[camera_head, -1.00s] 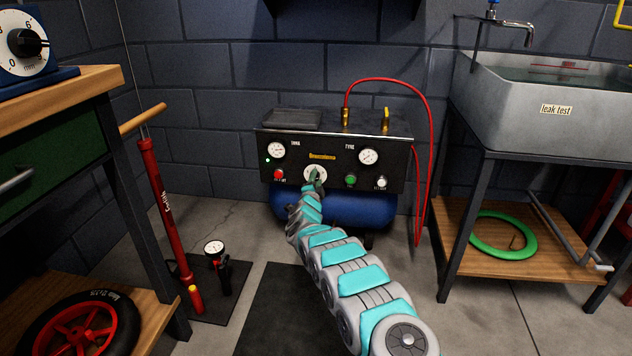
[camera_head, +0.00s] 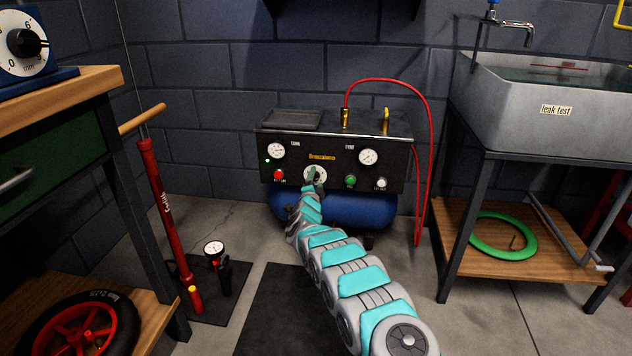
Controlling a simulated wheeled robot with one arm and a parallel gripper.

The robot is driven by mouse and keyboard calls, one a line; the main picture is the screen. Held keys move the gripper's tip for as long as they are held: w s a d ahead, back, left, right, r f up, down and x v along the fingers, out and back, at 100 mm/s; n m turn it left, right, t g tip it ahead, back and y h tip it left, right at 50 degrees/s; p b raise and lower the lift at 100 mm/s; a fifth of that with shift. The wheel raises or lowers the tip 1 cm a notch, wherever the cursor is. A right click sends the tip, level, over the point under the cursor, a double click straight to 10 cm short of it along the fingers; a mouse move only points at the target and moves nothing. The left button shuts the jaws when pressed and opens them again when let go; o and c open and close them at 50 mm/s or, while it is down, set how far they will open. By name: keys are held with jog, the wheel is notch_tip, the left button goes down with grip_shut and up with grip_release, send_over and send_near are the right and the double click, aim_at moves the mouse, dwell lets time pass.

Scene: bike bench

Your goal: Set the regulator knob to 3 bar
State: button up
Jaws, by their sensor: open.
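The compressor (camera_head: 332,147) stands against the back wall, a black panel over a blue tank. The regulator knob sits on a white dial (camera_head: 321,173) in the middle of the panel, between the tank gauge (camera_head: 276,150) and the tyre gauge (camera_head: 368,157). My gripper (camera_head: 314,176) is at the dial, in front of the knob, and hides most of it. Its jaws are open; whether they touch the knob I cannot tell. The knob's setting and the gauge readings are too small to read.
A red button (camera_head: 278,174) and a green button (camera_head: 350,180) flank the dial. A red hose (camera_head: 425,130) arches down the compressor's right side. A workbench (camera_head: 70,95) stands at left, a leak test sink (camera_head: 550,105) at right. A red pump (camera_head: 163,220) stands on the floor at left.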

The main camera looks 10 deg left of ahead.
jog(key=s, duration=0.7)
jog(key=shift+s+a, duration=0.15)
jog(key=shift+s, duration=0.25)
dwell(0.3)
jog(key=s+d+r+n+g+y+p, duration=0.1)
jog(key=s+d+r+n+g+p, duration=0.2)
jog(key=d+r, duration=0.45)
jog(key=s+d+r+n+g+p, duration=0.1)
jog(key=s+d+r+n+g, duration=0.2)
jog(key=s, duration=0.4)
jog(key=s+d+r+n+g+p, duration=0.1)
jog(key=s+d+r+n+g, duration=0.1)
jog(key=s+d+r, duration=0.35)
jog(key=s+d+r+n+g+p, duration=0.1)
jog(key=s+d+n+g, duration=0.1)
jog(key=s, duration=1.6)
jog(key=s+d+r+n+g+p, duration=0.2)
jog(key=s+d+g, duration=0.3)
jog(key=s, duration=1.4)
jog(key=s+d+r+n+g+p, duration=0.1)
jog(key=s+d+g, duration=0.3)
jog(key=s, duration=1.4)
jog(key=shift+s+d+r+n+g+p, duration=0.2)
jog(key=shift+r+n+g+p, duration=0.2)
jog(key=shift+n+p, duration=0.3)
